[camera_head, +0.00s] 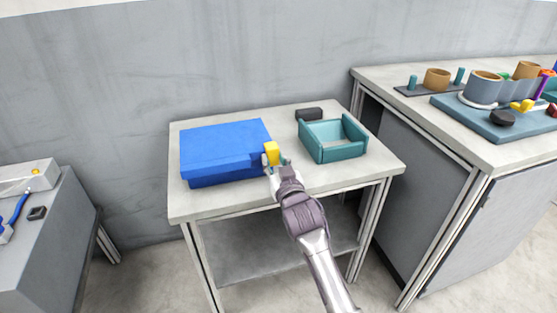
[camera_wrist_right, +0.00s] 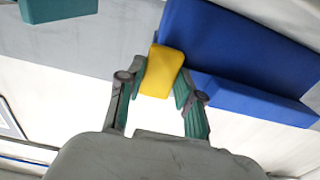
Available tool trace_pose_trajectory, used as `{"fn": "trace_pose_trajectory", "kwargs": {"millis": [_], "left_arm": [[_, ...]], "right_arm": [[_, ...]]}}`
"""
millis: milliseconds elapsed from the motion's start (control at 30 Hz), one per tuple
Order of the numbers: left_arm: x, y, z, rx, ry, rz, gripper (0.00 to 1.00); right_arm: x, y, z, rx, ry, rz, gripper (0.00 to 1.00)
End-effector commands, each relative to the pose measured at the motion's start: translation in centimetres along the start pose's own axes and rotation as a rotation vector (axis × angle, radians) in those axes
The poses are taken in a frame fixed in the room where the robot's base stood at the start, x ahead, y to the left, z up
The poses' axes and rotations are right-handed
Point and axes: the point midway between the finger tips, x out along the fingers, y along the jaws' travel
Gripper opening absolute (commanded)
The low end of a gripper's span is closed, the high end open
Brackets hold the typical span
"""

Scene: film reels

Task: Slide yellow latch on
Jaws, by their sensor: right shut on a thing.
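A blue box (camera_head: 222,147) with a lid lies on the small table, left of centre in the head view. The yellow latch (camera_head: 271,152) sits at the box's right end. My right gripper (camera_head: 276,164) reaches up to it from the front and is shut on the latch. In the right wrist view the yellow latch (camera_wrist_right: 162,72) is between the two green-padded fingers (camera_wrist_right: 160,88), and the blue box (camera_wrist_right: 235,60) is right beside it. Whether the latch is fully seated against the box cannot be told. My left gripper is not in view.
A teal open tray (camera_head: 334,155) stands right of the latch, with a dark block (camera_head: 309,114) behind it. The table top (camera_head: 240,200) is bare in front of the box. A cabinet at the right holds cups and a blue board (camera_head: 495,122). A grey bench (camera_head: 35,230) stands at the left.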

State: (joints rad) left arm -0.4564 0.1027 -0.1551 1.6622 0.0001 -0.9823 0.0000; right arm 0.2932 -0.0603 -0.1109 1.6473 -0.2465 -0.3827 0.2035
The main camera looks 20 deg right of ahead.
Motion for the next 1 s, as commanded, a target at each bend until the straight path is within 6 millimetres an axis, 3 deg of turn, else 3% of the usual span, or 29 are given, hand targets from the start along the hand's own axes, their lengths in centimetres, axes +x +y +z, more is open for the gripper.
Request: {"fn": "trace_pose_trajectory", "kwargs": {"millis": [33,67,200,567,667,1000], "left_arm": [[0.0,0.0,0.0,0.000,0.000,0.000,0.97],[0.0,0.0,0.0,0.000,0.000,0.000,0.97],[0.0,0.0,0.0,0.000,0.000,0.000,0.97],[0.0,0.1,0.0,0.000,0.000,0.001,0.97],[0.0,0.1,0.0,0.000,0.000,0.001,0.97],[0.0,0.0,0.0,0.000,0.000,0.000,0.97]], "right_arm": [[0.0,0.0,0.0,0.000,0.000,0.001,0.00],[0.0,0.0,0.0,0.000,0.000,0.001,0.40],[0.0,0.0,0.0,0.000,0.000,0.000,0.61],[-0.4,0.0,0.0,0.000,0.000,0.000,0.61],[-1.6,0.0,0.1,0.001,0.000,0.000,0.61],[-8.8,0.1,0.1,0.001,-0.003,0.000,0.61]]}}
